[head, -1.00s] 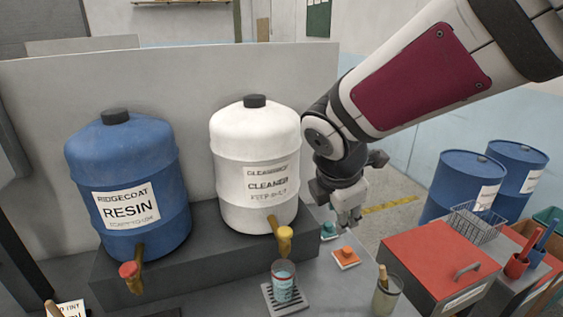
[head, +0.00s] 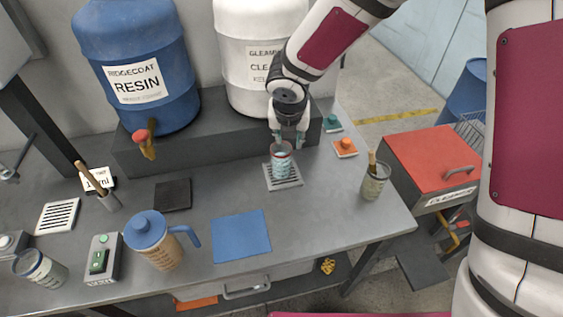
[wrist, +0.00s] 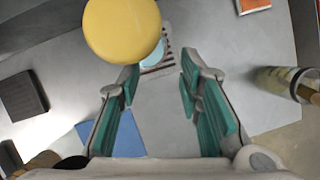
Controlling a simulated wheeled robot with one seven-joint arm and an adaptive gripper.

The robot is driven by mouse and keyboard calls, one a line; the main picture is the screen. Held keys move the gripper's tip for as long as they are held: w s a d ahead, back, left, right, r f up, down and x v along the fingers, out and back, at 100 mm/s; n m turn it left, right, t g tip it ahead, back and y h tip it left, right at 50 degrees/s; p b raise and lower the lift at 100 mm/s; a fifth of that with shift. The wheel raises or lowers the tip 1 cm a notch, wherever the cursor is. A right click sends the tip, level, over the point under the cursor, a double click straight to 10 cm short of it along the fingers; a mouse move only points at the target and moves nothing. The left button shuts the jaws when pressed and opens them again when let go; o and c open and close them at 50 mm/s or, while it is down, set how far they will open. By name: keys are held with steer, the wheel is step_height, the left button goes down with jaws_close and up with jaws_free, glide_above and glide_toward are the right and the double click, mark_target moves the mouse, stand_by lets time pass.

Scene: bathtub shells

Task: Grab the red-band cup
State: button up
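A clear cup with a reddish band near its rim (head: 282,163) stands upright on a slotted drip grate (head: 283,184) in front of the white cleaner drum. It holds pale blue liquid. My gripper (head: 288,138) points down just above and behind the cup in the head view, its fingers overlapping the cup's rim area there. In the wrist view my gripper (wrist: 160,85) is open, with its teal-padded fingers apart and nothing between them. The cup (wrist: 152,54) shows only in part there, beyond the fingertips, mostly hidden by a round yellow tap knob (wrist: 123,30).
The white drum (head: 245,50) and blue resin drum (head: 135,75) stand on a dark ledge behind. A cup with a brush (head: 374,183) stands right, an orange-topped block (head: 345,147) nearby. A blue-lidded jug (head: 158,243) and blue cloth (head: 241,236) are front left.

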mark_target(281, 161)
steer(key=x, duration=0.6)
steer(key=shift+w+d+f+p, duration=0.15)
steer(key=shift+w+f+p, duration=0.1)
steer(key=shift+p, duration=0.2)
